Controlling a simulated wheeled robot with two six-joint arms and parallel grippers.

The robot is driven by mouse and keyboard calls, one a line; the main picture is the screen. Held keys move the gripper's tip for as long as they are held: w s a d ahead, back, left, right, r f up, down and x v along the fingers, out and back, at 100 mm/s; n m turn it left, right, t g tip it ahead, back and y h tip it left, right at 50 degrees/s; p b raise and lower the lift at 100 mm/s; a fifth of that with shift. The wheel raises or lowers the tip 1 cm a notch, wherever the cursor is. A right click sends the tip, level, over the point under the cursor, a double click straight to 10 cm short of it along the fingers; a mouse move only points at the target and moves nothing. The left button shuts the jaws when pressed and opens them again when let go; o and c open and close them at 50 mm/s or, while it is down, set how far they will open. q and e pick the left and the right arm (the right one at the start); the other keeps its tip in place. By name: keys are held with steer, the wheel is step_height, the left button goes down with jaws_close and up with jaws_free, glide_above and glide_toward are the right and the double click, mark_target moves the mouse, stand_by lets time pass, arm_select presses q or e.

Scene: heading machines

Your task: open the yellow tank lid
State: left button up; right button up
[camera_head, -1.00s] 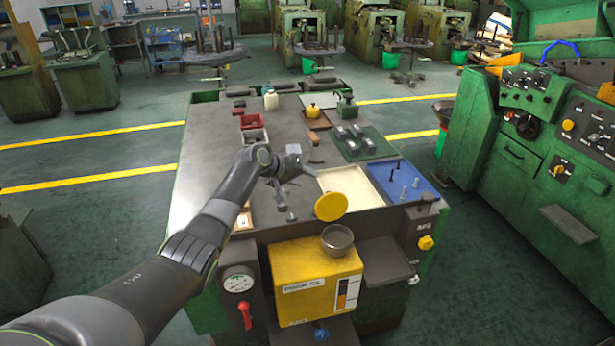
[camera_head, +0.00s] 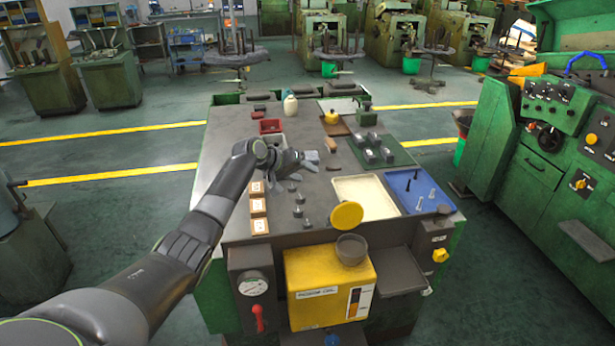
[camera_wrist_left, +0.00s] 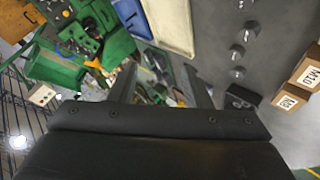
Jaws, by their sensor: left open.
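The yellow tank (camera_head: 330,290) is mounted on the front of the workbench. Its round yellow lid (camera_head: 347,215) stands tilted up, with its face toward me, above and behind the dark round filler cup (camera_head: 352,248). The lid is clear of the cup's opening. My left gripper (camera_head: 308,160) is over the bench top, behind and left of the lid, and apart from it. In the left wrist view its two fingers (camera_wrist_left: 163,85) are spread with nothing held between them. The tank and lid do not show in that view. My right gripper is not in view.
A cream tray (camera_head: 365,197) and a blue tray with bolts (camera_head: 418,190) lie right of the gripper. Small labelled boxes (camera_head: 258,205) and several metal parts lie on the left side of the bench. A green machine (camera_head: 550,150) stands at the right.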

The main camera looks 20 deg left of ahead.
arm_select(q)
steer(key=shift+s+a+r, duration=0.25)
steer(key=shift+a+r, duration=0.2)
steer(key=shift+r, duration=0.05)
steer(key=shift+s+a+r, duration=0.2)
steer(key=shift+a+r, duration=0.2)
steer(key=shift+r, duration=0.05)
steer(key=b+v, duration=0.6)
steer(key=v, duration=1.1)
steer(key=shift+r, duration=0.15)
